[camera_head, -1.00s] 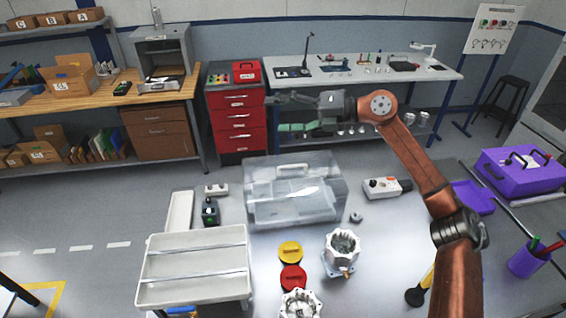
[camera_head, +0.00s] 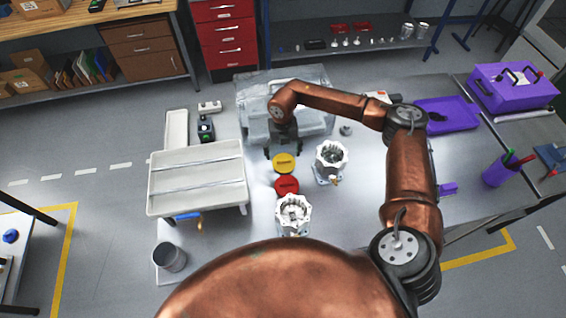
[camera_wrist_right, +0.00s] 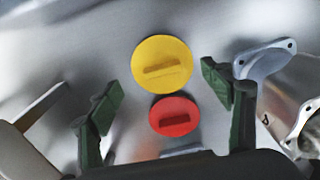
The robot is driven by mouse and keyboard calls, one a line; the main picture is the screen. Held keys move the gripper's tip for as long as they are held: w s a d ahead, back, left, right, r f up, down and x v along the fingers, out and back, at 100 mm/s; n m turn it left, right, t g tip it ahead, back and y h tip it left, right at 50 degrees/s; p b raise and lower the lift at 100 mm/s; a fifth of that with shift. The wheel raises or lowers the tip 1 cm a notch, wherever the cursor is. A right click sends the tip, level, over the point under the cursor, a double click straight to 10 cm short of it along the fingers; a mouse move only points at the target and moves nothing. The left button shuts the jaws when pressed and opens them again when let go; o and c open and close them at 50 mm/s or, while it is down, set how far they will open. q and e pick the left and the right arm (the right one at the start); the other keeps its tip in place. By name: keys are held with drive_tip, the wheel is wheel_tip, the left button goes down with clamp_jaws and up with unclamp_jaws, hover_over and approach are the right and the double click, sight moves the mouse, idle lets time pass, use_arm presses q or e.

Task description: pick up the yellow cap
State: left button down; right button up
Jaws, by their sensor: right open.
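The yellow cap (camera_head: 283,162) lies on the grey table, just behind a red cap (camera_head: 287,186) in the head view. In the right wrist view the yellow cap (camera_wrist_right: 162,64) is a round disc with a raised bar, and the red cap (camera_wrist_right: 174,116) sits below it in the picture. My right gripper (camera_head: 284,147) is above the table, right by the yellow cap. In the right wrist view its green-padded fingers (camera_wrist_right: 158,92) are spread wide, with nothing between them held. My left gripper is not in view.
A machined housing (camera_head: 331,158) stands right of the caps and another (camera_head: 294,212) in front of them. A white divided tray (camera_head: 198,205) is to the left. A clear plastic box (camera_head: 252,92) stands behind, partly hidden by my arm.

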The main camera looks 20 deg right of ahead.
sight(284, 160)
drive_tip(key=f, duration=0.5)
drive_tip(key=shift+s+d+p, duration=0.1)
drive_tip(key=shift+s+p, duration=0.1)
drive_tip(key=shift+p, duration=0.1)
drive_tip(key=shift+r, duration=0.1)
drive_tip(key=shift+c, duration=0.7)
drive_tip(key=c, duration=0.5)
